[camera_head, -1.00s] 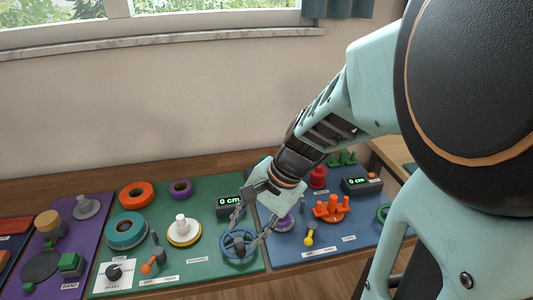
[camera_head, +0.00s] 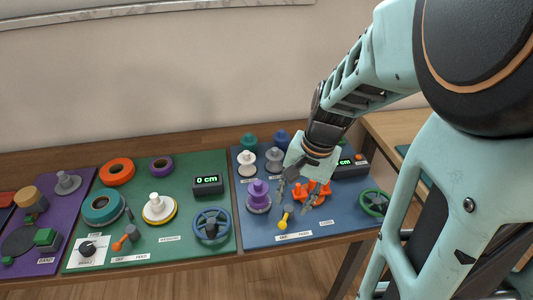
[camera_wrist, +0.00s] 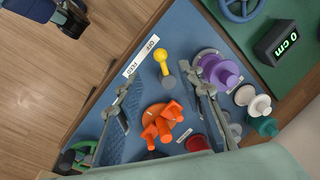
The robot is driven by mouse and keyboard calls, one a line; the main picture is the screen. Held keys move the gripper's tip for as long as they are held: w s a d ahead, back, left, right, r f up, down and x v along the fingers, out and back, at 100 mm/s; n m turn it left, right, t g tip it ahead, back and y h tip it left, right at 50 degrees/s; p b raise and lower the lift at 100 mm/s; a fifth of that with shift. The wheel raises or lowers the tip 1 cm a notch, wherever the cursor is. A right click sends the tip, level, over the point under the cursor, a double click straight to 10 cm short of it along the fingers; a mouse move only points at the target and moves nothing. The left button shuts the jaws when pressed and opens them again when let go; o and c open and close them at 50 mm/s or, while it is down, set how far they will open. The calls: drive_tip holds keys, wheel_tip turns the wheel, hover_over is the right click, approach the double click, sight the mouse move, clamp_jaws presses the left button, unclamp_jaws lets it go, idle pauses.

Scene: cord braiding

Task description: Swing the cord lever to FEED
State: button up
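A small yellow lever (camera_head: 284,221) stands on the blue board (camera_head: 262,231) behind a white OFF/FEED label (camera_head: 294,236). Its ball end points toward the label, nearer the OFF end. The lever also shows in the wrist view (camera_wrist: 161,57), beside the label (camera_wrist: 139,57). I cannot read a CORD label on it. My gripper (camera_head: 294,203) is open and empty above the blue board, close over the lever and the orange knobbed part. In the wrist view my gripper's fingers (camera_wrist: 163,84) are spread wide, with the lever beyond and between their tips.
An orange knobbed part (camera_wrist: 163,122) lies between my fingers in the wrist view. A purple spool (camera_head: 258,197) stands left of the gripper. A green handwheel (camera_head: 373,203) is at right. The green board (camera_head: 180,248) has an orange lever (camera_head: 122,243) and blue handwheel (camera_head: 211,225).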

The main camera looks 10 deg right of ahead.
sight(283, 222)
drive_tip(key=f, duration=0.3)
drive_tip(key=a+f+b, duration=0.1)
drive_tip(key=f, duration=0.2)
drive_tip(key=w+f, duration=0.1)
drive_tip(key=f, duration=0.3)
drive_tip(key=shift+a, duration=0.35)
drive_tip(key=shift+c, duration=0.5)
clamp_jaws()
